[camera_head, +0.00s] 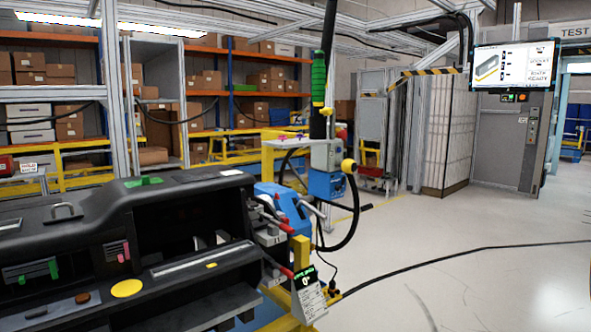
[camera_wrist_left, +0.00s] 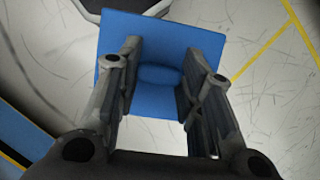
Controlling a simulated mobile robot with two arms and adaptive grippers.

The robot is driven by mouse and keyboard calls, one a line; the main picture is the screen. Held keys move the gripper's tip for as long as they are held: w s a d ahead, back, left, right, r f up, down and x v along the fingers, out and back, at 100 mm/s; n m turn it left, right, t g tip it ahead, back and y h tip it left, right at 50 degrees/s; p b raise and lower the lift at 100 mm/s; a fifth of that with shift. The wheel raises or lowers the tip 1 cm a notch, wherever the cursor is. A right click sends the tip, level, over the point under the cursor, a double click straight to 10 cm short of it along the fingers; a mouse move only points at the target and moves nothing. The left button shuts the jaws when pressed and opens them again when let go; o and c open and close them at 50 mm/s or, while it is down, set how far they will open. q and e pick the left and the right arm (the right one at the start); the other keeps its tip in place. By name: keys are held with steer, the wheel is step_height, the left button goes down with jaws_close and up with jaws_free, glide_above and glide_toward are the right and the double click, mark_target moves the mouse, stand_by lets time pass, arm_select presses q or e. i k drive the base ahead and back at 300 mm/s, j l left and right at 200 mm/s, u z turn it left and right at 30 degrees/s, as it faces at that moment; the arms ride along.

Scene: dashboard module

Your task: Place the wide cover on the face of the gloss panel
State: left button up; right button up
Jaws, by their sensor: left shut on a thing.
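My left gripper (camera_wrist_left: 161,70) shows in the left wrist view, with its two fingers on either side of a raised grip on a blue plate-like part (camera_wrist_left: 215,45). It holds this part over the floor; it may be the wide cover, but I cannot be sure. The black dashboard module (camera_head: 98,222) stands at the left in the head view, cut off by the picture's edge. I cannot tell which of its surfaces is the gloss panel. Neither gripper shows in the head view.
A yellow and blue stand with red-handled clamps (camera_head: 272,222) sits at the dashboard's right end. A hanging green-handled tool (camera_head: 319,80) and a looped black cable are beyond it. A blue edge (camera_wrist_left: 25,130) shows in the wrist view. Floor (camera_head: 470,275) at right is open, crossed by cables.

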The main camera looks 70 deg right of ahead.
mark_target(196, 176)
steer(key=l+z, duration=0.25)
steer(key=l, duration=0.4)
steer(key=l+z, duration=0.25)
steer(key=l, duration=0.4)
steer(key=l+z, duration=0.2)
steer(key=l, duration=0.45)
steer(key=i+l+z, duration=0.25)
steer(key=l, duration=0.35)
steer(key=k, duration=0.1)
